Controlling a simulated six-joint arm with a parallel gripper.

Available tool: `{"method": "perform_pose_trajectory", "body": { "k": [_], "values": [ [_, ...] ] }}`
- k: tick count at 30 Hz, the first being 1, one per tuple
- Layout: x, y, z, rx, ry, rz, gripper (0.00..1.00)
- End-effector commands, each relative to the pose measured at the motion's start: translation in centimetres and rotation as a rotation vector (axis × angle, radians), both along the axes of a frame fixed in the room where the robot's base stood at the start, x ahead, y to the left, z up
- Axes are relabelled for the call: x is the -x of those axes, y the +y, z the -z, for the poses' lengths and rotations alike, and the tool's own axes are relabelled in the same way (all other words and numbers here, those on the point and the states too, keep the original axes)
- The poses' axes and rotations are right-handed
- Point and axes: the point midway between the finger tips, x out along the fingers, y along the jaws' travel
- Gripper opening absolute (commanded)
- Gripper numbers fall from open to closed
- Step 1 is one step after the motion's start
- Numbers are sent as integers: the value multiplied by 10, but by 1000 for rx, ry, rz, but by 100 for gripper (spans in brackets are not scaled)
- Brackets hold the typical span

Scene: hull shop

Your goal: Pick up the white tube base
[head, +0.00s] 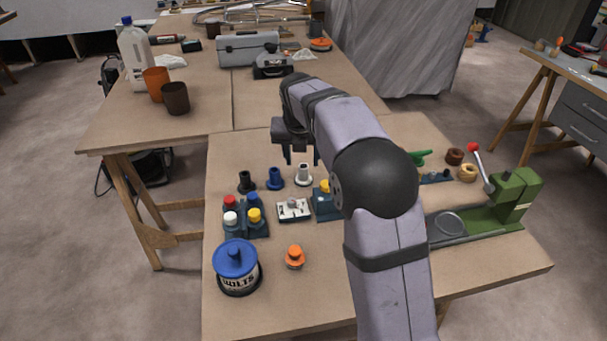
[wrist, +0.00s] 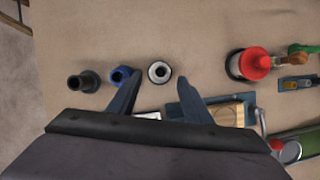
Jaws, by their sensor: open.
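The white tube base (head: 303,175) stands upright on the near table, at the right end of a row with a blue tube base (head: 275,178) and a black tube base (head: 246,182). In the wrist view the white tube base (wrist: 159,72) shows as a pale ring with a dark centre. My gripper (head: 302,157) is open and empty, and its fingers point down close to the white tube base. In the wrist view the fingertips of my gripper (wrist: 159,79) appear on either side of it. I cannot tell the exact height between them.
A block with coloured caps (head: 245,219), a white switch plate (head: 293,210) and a blue bolts tin (head: 236,266) stand nearer. An orange knob (head: 295,257) is in front. A green press (head: 507,205) stands at the right. Bare tabletop lies behind the row.

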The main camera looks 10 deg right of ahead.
Motion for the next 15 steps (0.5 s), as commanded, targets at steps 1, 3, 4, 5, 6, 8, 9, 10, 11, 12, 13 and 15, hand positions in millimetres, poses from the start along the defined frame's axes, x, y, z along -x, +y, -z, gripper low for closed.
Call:
{"method": "perform_pose_trajectory", "body": {
  "k": [1,3,4,5,6,8,9,10,11,12,13,15],
  "values": [
    [-1,-1,5,0,2,1,45],
    [-3,-1,9,-1,1,1,45],
    [-3,-1,9,-1,1,1,45],
    [-3,-1,9,-1,1,1,45],
    [-4,-1,9,0,0,1,45],
    [-4,-2,11,-1,1,1,45],
    [-5,-2,13,-1,2,2,45],
    [-5,-2,15,-1,2,2,45],
    [-7,-3,17,-1,2,2,45],
    [-8,-4,22,-1,2,2,45],
    [-10,-4,25,-1,3,2,45],
    [-13,-6,33,-1,3,2,45]
  ]
}}
